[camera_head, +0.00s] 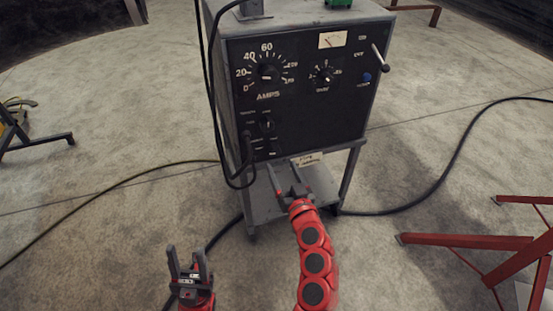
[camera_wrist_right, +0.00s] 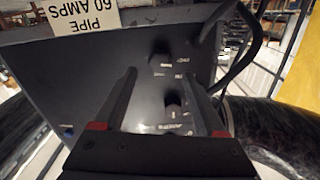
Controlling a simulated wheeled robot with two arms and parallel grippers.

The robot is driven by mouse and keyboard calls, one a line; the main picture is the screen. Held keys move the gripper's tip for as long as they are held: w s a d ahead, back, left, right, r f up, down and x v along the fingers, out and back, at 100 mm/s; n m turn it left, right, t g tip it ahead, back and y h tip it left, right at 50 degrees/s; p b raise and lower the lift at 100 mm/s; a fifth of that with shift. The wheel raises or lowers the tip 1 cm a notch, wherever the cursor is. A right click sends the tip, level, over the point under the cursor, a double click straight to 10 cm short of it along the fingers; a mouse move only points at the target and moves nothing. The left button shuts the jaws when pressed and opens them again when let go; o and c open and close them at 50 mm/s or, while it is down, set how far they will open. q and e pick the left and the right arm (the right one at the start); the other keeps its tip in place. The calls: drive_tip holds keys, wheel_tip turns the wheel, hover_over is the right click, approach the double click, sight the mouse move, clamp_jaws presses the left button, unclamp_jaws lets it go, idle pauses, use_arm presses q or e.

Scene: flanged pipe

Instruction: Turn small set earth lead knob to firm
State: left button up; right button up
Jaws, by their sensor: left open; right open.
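The dark panel (camera_head: 305,95) of the welding machine carries two small black knobs at its lower left. The upper small knob (camera_head: 267,124) and the lower one (camera_head: 273,150) have labels too small to read, so I cannot tell which is the earth lead knob. In the right wrist view, upside down, they show as one knob (camera_wrist_right: 174,106) between the fingers and another (camera_wrist_right: 160,58) beyond them. My right gripper (camera_head: 289,180) is open and empty, below and in front of the panel's lower edge. My left gripper (camera_head: 187,252) is open and empty, low at the left, away from the machine.
A large AMPS dial (camera_head: 267,72) and a mid-size dial (camera_head: 323,75) sit higher on the panel. A black cable (camera_head: 209,80) hangs along its left side, close to the small knobs. A "PIPE 60 AMPS" card (camera_wrist_right: 82,17) is near the panel's lower edge. Red stands (camera_head: 470,241) are at right.

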sight(275, 154)
drive_tip(key=b+x, duration=0.1)
drive_tip(key=x, duration=0.4)
drive_tip(key=shift+w+a, duration=0.15)
drive_tip(key=shift+w, duration=0.15)
drive_tip(key=shift+c, duration=0.2)
clamp_jaws()
